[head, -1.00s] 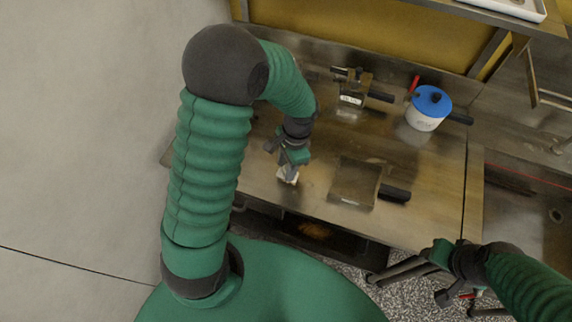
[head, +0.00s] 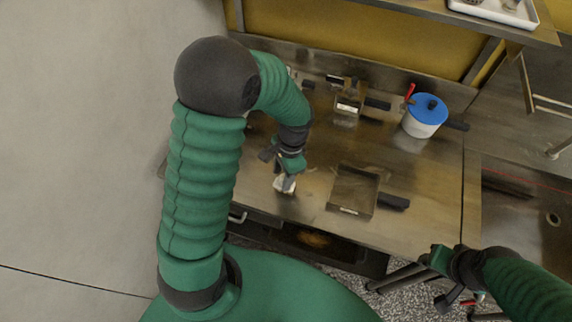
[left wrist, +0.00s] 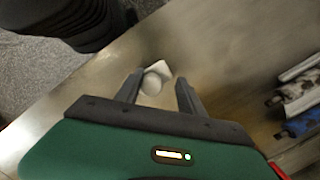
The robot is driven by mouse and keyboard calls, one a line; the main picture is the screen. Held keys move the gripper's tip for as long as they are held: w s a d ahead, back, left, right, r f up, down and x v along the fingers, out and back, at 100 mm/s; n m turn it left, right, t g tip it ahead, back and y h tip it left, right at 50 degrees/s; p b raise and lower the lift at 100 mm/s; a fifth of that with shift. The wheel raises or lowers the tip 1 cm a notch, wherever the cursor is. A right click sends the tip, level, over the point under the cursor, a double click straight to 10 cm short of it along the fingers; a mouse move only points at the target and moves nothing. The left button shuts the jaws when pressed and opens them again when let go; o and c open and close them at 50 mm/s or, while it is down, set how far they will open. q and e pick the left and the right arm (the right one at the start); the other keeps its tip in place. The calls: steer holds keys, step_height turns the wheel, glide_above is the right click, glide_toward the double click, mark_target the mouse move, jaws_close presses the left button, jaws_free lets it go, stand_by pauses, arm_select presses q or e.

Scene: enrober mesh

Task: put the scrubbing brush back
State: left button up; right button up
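A small white block with a rounded knob (left wrist: 152,84) lies on the steel worktop (head: 315,215); it is probably the scrubbing brush, but its bristles cannot be seen. In the head view this white piece (head: 284,186) sits right under my left gripper (head: 285,177), near the worktop's front edge. In the left wrist view my left gripper (left wrist: 160,82) is open, one finger on each side of the white piece, with gaps showing beside the knob. My right gripper (head: 447,285) hangs at the lower right, away from the piece; its fingers are unclear.
A square pan with a black handle (head: 353,191) lies right of my left gripper. Behind are a smaller black-handled pan (head: 348,104) and a white pot with a blue lid (head: 424,116). A sink (head: 530,212) is at the right. A tray (head: 495,10) rests on the upper shelf.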

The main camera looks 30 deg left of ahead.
arm_select(q)
step_height(320, 180, up, 12)
steer(key=w+f, duration=0.1)
steer(key=w, duration=0.1)
steer(key=s+d+f+n+t+h, duration=0.1)
steer(key=s+d+f+n+t, duration=0.3)
steer(key=s+n, duration=0.2)
steer(key=shift+d, duration=0.2)
